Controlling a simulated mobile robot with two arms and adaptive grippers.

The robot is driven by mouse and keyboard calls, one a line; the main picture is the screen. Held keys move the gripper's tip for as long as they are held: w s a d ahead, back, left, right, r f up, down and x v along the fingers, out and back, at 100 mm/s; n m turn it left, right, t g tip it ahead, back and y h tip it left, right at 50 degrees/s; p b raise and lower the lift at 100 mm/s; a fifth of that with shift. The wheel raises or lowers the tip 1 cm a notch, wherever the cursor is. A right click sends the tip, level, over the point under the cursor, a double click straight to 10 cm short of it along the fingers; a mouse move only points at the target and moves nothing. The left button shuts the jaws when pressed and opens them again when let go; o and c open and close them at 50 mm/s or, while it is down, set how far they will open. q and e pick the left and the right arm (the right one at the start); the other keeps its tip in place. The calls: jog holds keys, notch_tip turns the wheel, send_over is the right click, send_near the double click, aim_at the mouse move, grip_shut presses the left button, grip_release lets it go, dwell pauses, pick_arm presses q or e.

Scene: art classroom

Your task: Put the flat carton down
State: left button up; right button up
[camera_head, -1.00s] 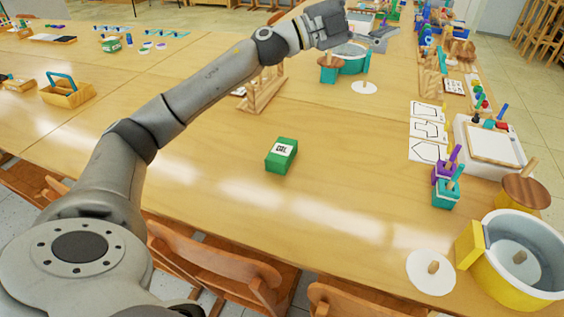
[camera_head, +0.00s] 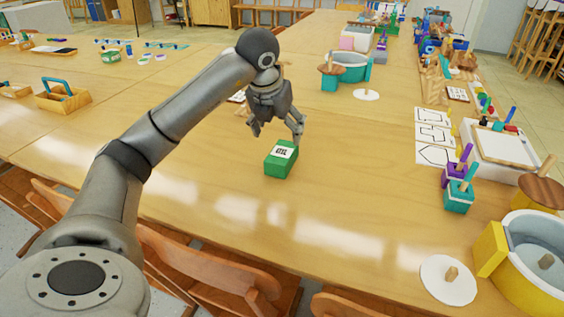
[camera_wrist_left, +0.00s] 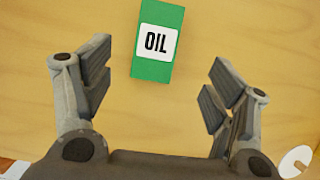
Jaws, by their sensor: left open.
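The flat carton is a green box (camera_head: 281,160) with a white label, lying on the wooden table in the middle of the head view. In the left wrist view the same green carton (camera_wrist_left: 155,68) shows at the top middle, and its label reads "OIL". My left gripper (camera_head: 276,135) points down just behind the carton in the head view. In the wrist view the left gripper (camera_wrist_left: 162,92) is open, its fingers wide apart to either side of the carton's near end. Nothing is held between them. My right gripper is not in view.
A yellow pot (camera_head: 545,257) stands at the right front, with a white disc lid (camera_head: 447,284) beside it. Purple (camera_head: 455,176) and teal (camera_head: 459,198) cups stand at the right. A teal pot (camera_head: 354,68) is farther back. The table around the carton is clear.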

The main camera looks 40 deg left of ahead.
aim_at(281, 152)
pick_arm(q)
jog(key=x, duration=0.5)
jog(key=shift+s+f+b, duration=0.1)
jog(key=shift+b, duration=0.25)
jog(key=x, duration=0.3)
jog(key=b+x, duration=0.1)
jog(key=x, duration=0.1)
jog(key=shift+s+a+f, duration=0.15)
jog(key=shift+f, duration=0.15)
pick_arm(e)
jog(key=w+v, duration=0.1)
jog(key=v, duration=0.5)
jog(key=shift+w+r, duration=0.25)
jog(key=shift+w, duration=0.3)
pick_arm(q)
jog(key=shift+f, duration=0.25)
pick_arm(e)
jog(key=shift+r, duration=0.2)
pick_arm(q)
jog(key=c, duration=1.3)
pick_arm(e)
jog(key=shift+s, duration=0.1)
pick_arm(q)
jog(key=shift+r, duration=0.1)
